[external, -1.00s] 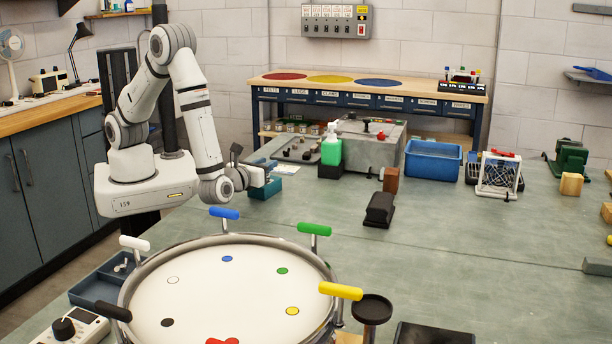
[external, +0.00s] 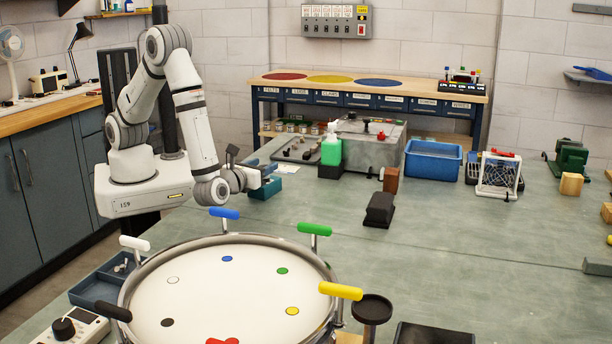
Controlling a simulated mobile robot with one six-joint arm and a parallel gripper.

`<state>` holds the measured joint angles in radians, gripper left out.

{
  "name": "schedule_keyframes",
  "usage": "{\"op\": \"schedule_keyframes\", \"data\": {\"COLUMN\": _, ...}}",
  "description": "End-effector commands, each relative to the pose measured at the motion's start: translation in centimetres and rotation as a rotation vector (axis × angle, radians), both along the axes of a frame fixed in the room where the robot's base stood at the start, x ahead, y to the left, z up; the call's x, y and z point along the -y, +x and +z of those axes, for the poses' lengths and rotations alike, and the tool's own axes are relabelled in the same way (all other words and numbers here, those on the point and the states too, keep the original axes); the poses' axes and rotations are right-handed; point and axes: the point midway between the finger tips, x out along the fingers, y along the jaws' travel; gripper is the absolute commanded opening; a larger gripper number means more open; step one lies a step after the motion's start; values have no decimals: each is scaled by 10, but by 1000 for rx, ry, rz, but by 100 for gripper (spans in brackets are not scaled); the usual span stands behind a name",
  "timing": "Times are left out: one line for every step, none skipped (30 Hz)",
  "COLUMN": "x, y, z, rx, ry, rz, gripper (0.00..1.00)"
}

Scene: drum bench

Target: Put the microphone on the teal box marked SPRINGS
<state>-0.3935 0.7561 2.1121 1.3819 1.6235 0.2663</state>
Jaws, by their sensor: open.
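A small teal box (external: 262,194) stands on the bench at centre left, just below and beyond the end of my arm. No lettering on it can be read at this size. My gripper (external: 268,174) is open, low over the box, pointing right. The fingers partly cover the box's upper part, and I cannot tell whether they touch it. I cannot make out the microphone; anything small between the fingers or on the box is too small to tell.
A large round drum (external: 228,290) with coloured handles fills the front. A green bottle (external: 331,152), a grey metal case (external: 370,142) and a blue tub (external: 433,162) stand behind. A black block (external: 380,208) lies right of centre. The bench between box and block is clear.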

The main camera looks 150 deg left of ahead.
Motion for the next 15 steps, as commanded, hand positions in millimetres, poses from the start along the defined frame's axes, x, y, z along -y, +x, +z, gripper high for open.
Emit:
{"op": "schedule_keyframes", "data": {"x": 9, "y": 7, "z": -2, "rx": 2, "ry": 0, "rz": -6, "gripper": 50}}
{"op": "schedule_keyframes", "data": {"x": 15, "y": 11, "z": -2, "rx": 2, "ry": 0, "rz": -6, "gripper": 50}}
{"op": "schedule_keyframes", "data": {"x": 22, "y": 16, "z": -2, "rx": 2, "ry": 1, "rz": -7, "gripper": 50}}
{"op": "schedule_keyframes", "data": {"x": 28, "y": 20, "z": -2, "rx": 1, "ry": 1, "rz": -6, "gripper": 50}}
{"op": "schedule_keyframes", "data": {"x": 34, "y": 24, "z": -2, "rx": 1, "ry": 1, "rz": -6, "gripper": 50}}
{"op": "schedule_keyframes", "data": {"x": 41, "y": 29, "z": -2, "rx": 2, "ry": 0, "rz": -5, "gripper": 50}}
{"op": "schedule_keyframes", "data": {"x": 47, "y": 32, "z": -2, "rx": 2, "ry": 0, "rz": -6, "gripper": 50}}
{"op": "schedule_keyframes", "data": {"x": 52, "y": 35, "z": -2, "rx": 2, "ry": 1, "rz": -5, "gripper": 50}}
{"op": "schedule_keyframes", "data": {"x": 58, "y": 40, "z": -2, "rx": 2, "ry": 1, "rz": -5, "gripper": 50}}
{"op": "schedule_keyframes", "data": {"x": 63, "y": 43, "z": -2, "rx": 1, "ry": 1, "rz": -5, "gripper": 50}}
{"op": "schedule_keyframes", "data": {"x": 67, "y": 45, "z": -2, "rx": 1, "ry": 0, "rz": -4, "gripper": 50}}
{"op": "schedule_keyframes", "data": {"x": 72, "y": 48, "z": -2, "rx": 1, "ry": 0, "rz": -4, "gripper": 50}}
{"op": "schedule_keyframes", "data": {"x": 74, "y": 50, "z": -1, "rx": 1, "ry": 1, "rz": -4, "gripper": 50}}
{"op": "schedule_keyframes", "data": {"x": 77, "y": 52, "z": -1, "rx": 1, "ry": 1, "rz": -3, "gripper": 50}}
{"op": "schedule_keyframes", "data": {"x": 80, "y": 54, "z": -1, "rx": 0, "ry": 1, "rz": -2, "gripper": 50}}
